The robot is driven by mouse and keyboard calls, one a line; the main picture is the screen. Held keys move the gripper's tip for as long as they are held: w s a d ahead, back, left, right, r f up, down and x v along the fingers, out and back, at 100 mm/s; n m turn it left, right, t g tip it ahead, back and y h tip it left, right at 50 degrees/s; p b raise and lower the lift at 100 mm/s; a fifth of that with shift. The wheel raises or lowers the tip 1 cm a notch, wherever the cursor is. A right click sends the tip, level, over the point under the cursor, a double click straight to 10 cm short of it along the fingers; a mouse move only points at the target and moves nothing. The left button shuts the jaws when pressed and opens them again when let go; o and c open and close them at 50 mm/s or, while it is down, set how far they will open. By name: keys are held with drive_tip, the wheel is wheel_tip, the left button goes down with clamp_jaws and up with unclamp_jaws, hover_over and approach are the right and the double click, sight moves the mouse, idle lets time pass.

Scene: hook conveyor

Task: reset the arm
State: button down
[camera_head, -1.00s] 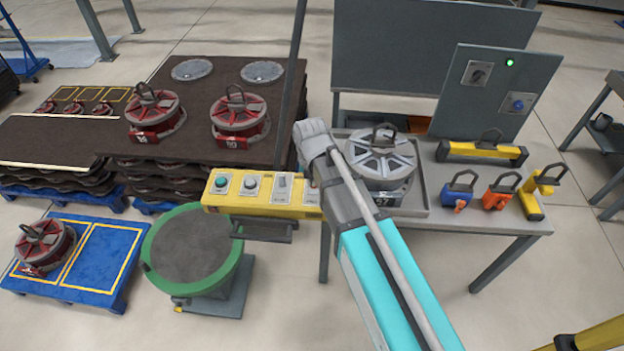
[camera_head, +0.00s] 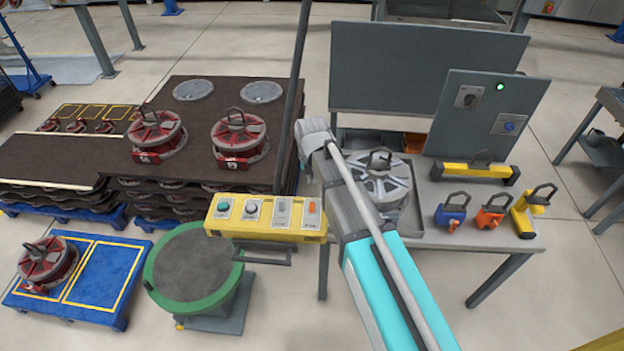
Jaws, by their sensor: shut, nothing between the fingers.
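My arm, with a cyan link and a grey tube along it, reaches up from the bottom right. Its pale grey joint ends in front of the workbench (camera_head: 440,225), left of the grey wheel-shaped part (camera_head: 383,180), partly covering the bench's left side. My gripper does not show, so its fingers cannot be seen. Nothing appears held by the visible part of the arm.
A yellow control box (camera_head: 265,217) is close to the arm's left. A green-rimmed round stand (camera_head: 155,285) is in front. Red wheel-shaped parts (camera_head: 240,140) sit on dark stacked layers at left.

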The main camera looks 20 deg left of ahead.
idle(0.5)
drive_tip(key=s+d+f+n+b, duration=0.2)
drive_tip(key=d+f+n+b, duration=0.3)
drive_tip(key=d+n, duration=0.6)
drive_tip(key=s+d+f+n+b, duration=0.2)
drive_tip(key=d+f+n+b, duration=0.4)
drive_tip(key=d+n, duration=0.5)
drive_tip(key=s+d+f+n+g+b, duration=0.1)
drive_tip(key=s+d+f+n+b, duration=0.2)
drive_tip(key=d+f+n+b, duration=0.3)
drive_tip(key=shift+d+f+n, duration=0.2)
drive_tip(key=shift+d+n, duration=2.5)
drive_tip(key=shift+d, duration=2.75)
